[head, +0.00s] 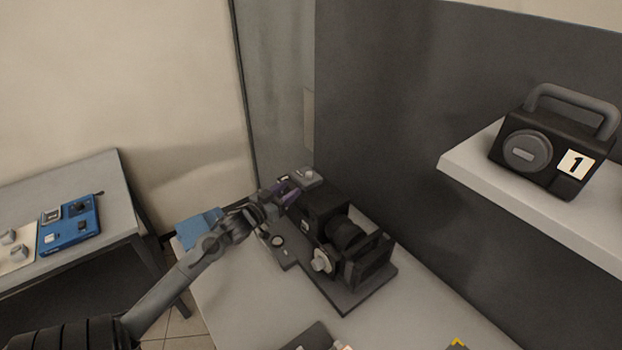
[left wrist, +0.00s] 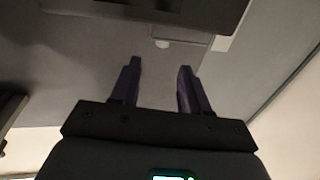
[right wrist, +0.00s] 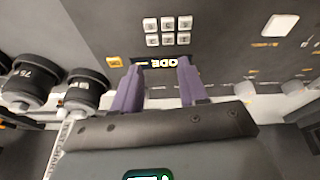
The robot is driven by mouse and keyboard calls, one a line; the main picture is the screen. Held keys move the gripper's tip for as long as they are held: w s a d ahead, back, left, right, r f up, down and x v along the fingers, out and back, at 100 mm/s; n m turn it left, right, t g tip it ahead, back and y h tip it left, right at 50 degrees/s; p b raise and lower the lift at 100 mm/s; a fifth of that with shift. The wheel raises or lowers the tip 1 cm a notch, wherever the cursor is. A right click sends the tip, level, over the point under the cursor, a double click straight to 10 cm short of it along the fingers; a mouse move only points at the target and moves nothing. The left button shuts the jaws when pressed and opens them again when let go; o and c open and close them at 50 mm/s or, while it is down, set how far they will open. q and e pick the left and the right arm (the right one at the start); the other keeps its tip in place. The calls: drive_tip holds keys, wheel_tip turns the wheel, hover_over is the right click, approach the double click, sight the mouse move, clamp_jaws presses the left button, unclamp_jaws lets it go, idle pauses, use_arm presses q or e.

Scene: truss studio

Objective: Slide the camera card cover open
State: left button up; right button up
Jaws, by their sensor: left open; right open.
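The black camera (head: 322,212) sits on a dark base plate (head: 347,296) on the pale table, its lens end toward the front right. My left gripper (head: 285,189) is at the camera's far left end, its purple fingers close to the body; I cannot tell if they touch it. In the left wrist view its fingers (left wrist: 160,68) are apart with nothing between them, and a dark edge crosses the top. I cannot make out the card cover. My right gripper (right wrist: 157,70) shows only in the right wrist view, open and empty before a panel with white buttons (right wrist: 168,30).
A blue box (head: 198,228) is beside my left forearm. A shelf (head: 560,222) at right holds a dark handled case (head: 548,150) marked 1. A side table at left holds a blue device (head: 70,225). Dark weights (right wrist: 85,92) stand left in the right wrist view.

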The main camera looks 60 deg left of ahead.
sight(309, 173)
use_arm(q)
drive_tip(key=x, duration=1.1)
drive_tip(key=shift+s+a, duration=0.15)
drive_tip(key=shift+a, duration=0.1)
drive_tip(key=shift+c, duration=0.2)
clamp_jaws()
